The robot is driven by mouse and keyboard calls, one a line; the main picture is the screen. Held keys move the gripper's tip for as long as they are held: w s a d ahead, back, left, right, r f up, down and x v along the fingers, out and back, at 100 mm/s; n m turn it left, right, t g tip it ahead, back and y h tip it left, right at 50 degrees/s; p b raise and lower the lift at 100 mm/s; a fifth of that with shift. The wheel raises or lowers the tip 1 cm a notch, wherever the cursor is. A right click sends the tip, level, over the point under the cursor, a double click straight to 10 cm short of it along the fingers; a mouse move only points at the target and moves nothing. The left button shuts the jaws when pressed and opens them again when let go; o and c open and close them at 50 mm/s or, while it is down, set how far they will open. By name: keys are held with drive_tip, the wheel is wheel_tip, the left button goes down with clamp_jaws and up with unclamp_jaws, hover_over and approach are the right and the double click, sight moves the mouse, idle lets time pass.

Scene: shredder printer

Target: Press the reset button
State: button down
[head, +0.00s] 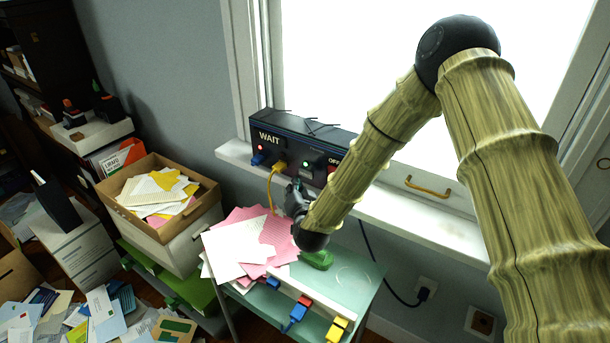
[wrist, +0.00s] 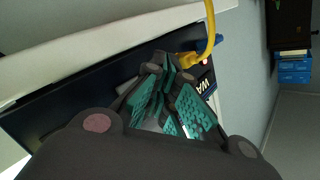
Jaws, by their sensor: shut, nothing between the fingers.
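A dark blue device box (head: 315,134) marked WAIT stands on the window sill; it also shows in the wrist view (wrist: 60,105). Its front carries a red light (head: 261,147), a blue plug (head: 258,158), a yellow plug (head: 280,167) with a yellow cable, a small green light (head: 306,164) and lettering starting with "OF". I cannot make out a part marked reset. My gripper (head: 296,187) is shut and empty, just in front of and below the box's middle. In the wrist view its teal-padded fingers (wrist: 168,62) point at the box front beside the yellow plug; contact cannot be told.
A green table (head: 350,275) below bears pink and white papers (head: 245,240), with blue, red and yellow plugs (head: 300,310) along its edge. A cardboard box of papers (head: 160,195) stands left. A window handle (head: 428,188) is right of my forearm. Papers litter the floor.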

drive_tip(key=s+a, duration=0.2)
drive_tip(key=s, duration=0.1)
idle(0.4)
drive_tip(key=shift+f, duration=0.1)
idle(0.4)
